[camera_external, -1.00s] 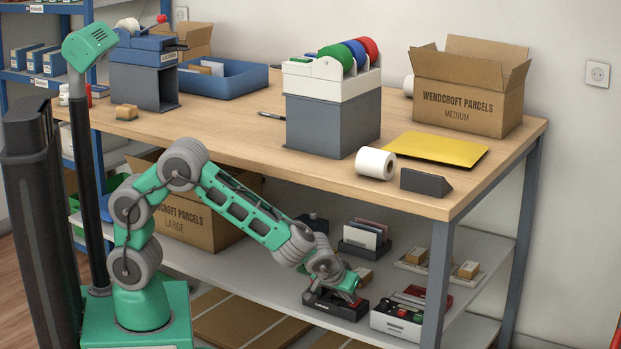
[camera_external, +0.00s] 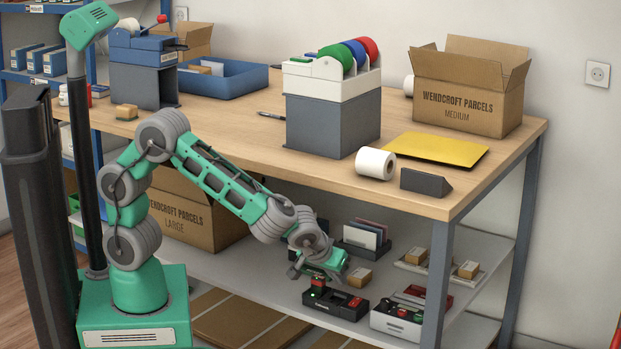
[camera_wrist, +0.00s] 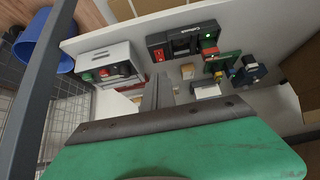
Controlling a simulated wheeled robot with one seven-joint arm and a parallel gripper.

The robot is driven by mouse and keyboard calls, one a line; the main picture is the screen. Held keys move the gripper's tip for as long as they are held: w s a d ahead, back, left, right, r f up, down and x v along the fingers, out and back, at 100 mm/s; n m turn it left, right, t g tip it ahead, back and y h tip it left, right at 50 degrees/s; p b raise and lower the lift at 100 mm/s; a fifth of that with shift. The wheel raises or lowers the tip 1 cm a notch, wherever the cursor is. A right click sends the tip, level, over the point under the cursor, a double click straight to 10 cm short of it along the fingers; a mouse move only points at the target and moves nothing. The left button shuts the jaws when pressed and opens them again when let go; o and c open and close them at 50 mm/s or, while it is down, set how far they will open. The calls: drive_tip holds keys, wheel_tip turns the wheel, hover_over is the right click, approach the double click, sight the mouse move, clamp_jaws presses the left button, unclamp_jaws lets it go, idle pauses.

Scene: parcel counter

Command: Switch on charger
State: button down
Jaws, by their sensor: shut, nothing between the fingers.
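A black charger (camera_external: 335,303) stands on the lower shelf, with a red switch (camera_external: 355,301) at its right end and a small green light (camera_external: 317,291) at its left end. A red and black block stands at that left end. In the wrist view the charger (camera_wrist: 183,44) lies beyond my fingers, with its red switch (camera_wrist: 159,54) at left and its green light (camera_wrist: 209,36) at right. My gripper (camera_wrist: 160,88) is shut and empty. In the external view my gripper (camera_external: 334,274) hangs above and behind the charger, apart from the switch.
A white device (camera_external: 401,316) with red and green buttons stands right of the charger. A small carton (camera_external: 358,278) and a card holder (camera_external: 364,238) are behind it. The tabletop (camera_external: 240,117) overhangs the shelf, and a table leg (camera_external: 440,270) stands at right.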

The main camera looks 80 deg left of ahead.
drive_tip(key=shift+s+d+r, duration=0.8)
drive_tip(key=shift+s+r, duration=0.05)
drive_tip(key=shift+r, duration=0.05)
